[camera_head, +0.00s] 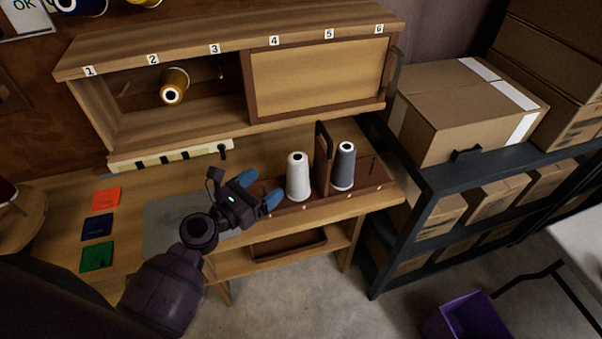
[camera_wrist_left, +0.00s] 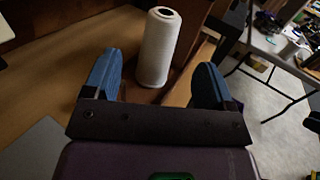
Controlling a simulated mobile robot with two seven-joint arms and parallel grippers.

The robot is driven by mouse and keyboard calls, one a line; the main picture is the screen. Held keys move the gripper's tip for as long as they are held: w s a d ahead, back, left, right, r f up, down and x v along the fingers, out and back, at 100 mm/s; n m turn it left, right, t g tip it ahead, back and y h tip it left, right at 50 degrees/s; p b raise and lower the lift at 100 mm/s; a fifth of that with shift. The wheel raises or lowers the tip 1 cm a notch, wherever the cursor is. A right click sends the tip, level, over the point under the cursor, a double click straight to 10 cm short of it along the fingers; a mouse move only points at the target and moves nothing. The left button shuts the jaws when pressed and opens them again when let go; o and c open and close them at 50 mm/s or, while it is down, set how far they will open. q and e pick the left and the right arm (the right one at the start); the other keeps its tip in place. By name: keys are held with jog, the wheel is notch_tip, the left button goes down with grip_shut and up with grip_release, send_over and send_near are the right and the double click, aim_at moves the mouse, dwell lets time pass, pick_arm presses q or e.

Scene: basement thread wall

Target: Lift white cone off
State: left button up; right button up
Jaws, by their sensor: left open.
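The white cone (camera_head: 298,177) stands upright on the brown base (camera_head: 372,180) on the workbench, left of an upright brown divider (camera_head: 323,158). A dark grey cone (camera_head: 343,167) stands right of the divider. My left gripper (camera_head: 261,189) is open and empty, just left of the white cone and apart from it. In the left wrist view the white cone (camera_wrist_left: 158,48) shows beyond and between the two blue fingertips (camera_wrist_left: 160,80). The grey cone is not clearly seen there. My right gripper is not in view.
A wooden cabinet (camera_head: 190,115) with numbered spots and a sliding panel (camera_head: 318,76) hangs above the bench; a yellow cone (camera_head: 174,85) is inside. Orange, blue and green squares (camera_head: 97,227) lie at left. A shelf with cardboard boxes (camera_head: 470,105) stands at right.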

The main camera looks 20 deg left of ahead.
pick_arm(q)
jog(key=x, duration=0.5)
jog(key=shift+x, duration=0.75)
jog(key=x, duration=0.3)
jog(key=shift+d+r+p, duration=0.3)
jog(key=shift+d+p, duration=0.05)
jog(key=shift+p, duration=0.05)
jog(key=shift+w+d, duration=0.25)
jog(key=shift+w, duration=0.35)
jog(key=shift+c, duration=0.2)
jog(key=c, duration=1.3)
jog(key=shift+r, duration=0.45)
notch_tip(320, 180, up, 11)
jog(key=p, duration=0.7)
notch_tip(320, 180, up, 8)
jog(key=p, duration=0.2)
send_over(290, 162)
jog(key=x, duration=0.2)
jog(key=shift+w+d, duration=0.1)
jog(key=shift+d, duration=0.05)
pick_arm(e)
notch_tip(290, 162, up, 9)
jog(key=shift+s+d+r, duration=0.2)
